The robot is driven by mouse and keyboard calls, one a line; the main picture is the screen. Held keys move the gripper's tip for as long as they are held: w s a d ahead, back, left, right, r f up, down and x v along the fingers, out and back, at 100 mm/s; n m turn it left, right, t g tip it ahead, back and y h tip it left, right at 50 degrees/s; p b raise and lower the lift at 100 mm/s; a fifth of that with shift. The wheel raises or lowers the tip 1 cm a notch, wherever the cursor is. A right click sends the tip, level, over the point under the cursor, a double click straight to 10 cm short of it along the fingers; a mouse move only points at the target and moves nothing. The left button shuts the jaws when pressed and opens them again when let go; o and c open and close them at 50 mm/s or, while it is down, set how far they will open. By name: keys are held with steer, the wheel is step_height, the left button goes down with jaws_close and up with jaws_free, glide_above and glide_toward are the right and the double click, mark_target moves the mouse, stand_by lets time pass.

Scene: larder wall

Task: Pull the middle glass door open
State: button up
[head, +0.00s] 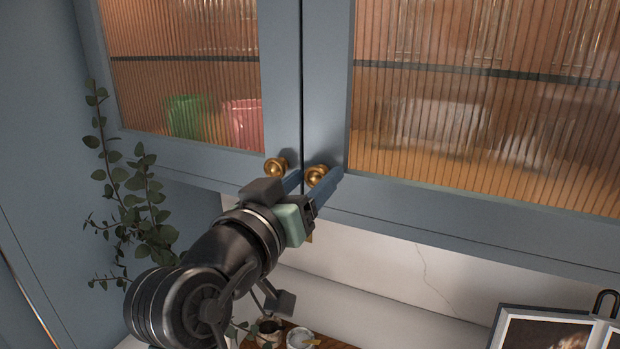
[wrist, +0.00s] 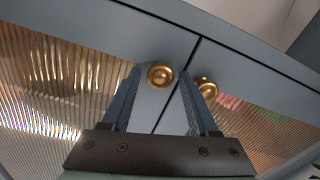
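Two blue-framed doors with ribbed glass show in the head view, the left door (head: 190,148) and the wider right door (head: 440,205), both closed; which counts as the middle one I cannot tell for sure. Each has a brass knob by the shared seam: the left knob (head: 275,167) and the right knob (head: 317,174). My gripper (head: 319,178) is open, its two blue fingers on either side of the right door's knob. In the wrist view my gripper (wrist: 160,78) has that knob (wrist: 160,73) between its fingertips, with gaps at both sides. The other knob (wrist: 207,88) lies outside the fingers.
A trailing plant (head: 135,200) hangs left of the cabinet. Below are small pots (head: 299,338) and a framed picture (head: 545,330) at lower right. Green (head: 184,116) and pink (head: 243,123) items show blurred behind the left glass.

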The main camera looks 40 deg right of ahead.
jaws_close()
stand_by(1.2)
